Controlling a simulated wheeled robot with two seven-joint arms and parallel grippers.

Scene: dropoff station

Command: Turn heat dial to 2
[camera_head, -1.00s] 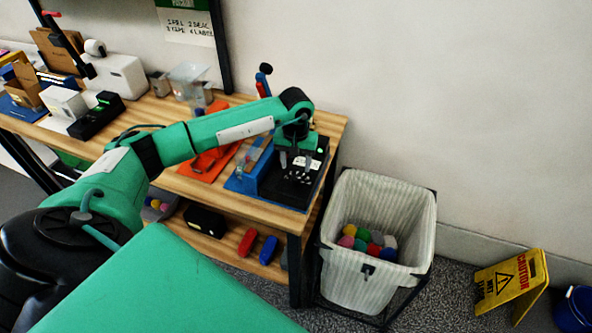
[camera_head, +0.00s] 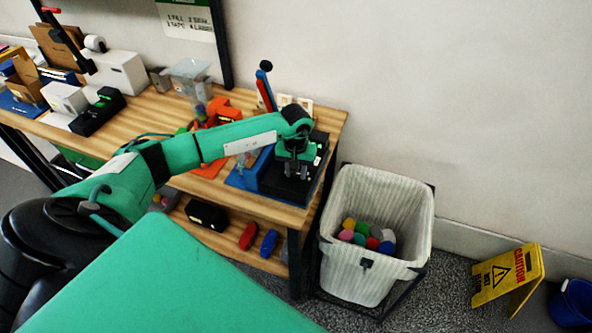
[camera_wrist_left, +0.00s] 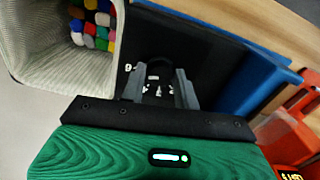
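The black device (camera_head: 283,187) with the heat dial stands at the right end of the wooden table, next to a blue part. In the left wrist view its dark panel (camera_wrist_left: 222,62) carries small white marks. A round black knob, apparently the heat dial (camera_wrist_left: 159,68), shows between my fingers there. My left gripper (camera_head: 297,170) points down over the panel; it also shows in the left wrist view (camera_wrist_left: 160,75). Its grey fingers stand apart on either side of the dial, and I cannot tell contact. The dial's setting is unreadable. My right gripper is out of view.
A white fabric bin (camera_head: 345,275) with coloured balls stands right of the table (camera_head: 155,110). A blue-and-red upright handle (camera_head: 265,88) rises behind the device. Orange parts (camera_head: 222,110) lie to its left. A yellow caution sign (camera_head: 505,275) stands on the floor.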

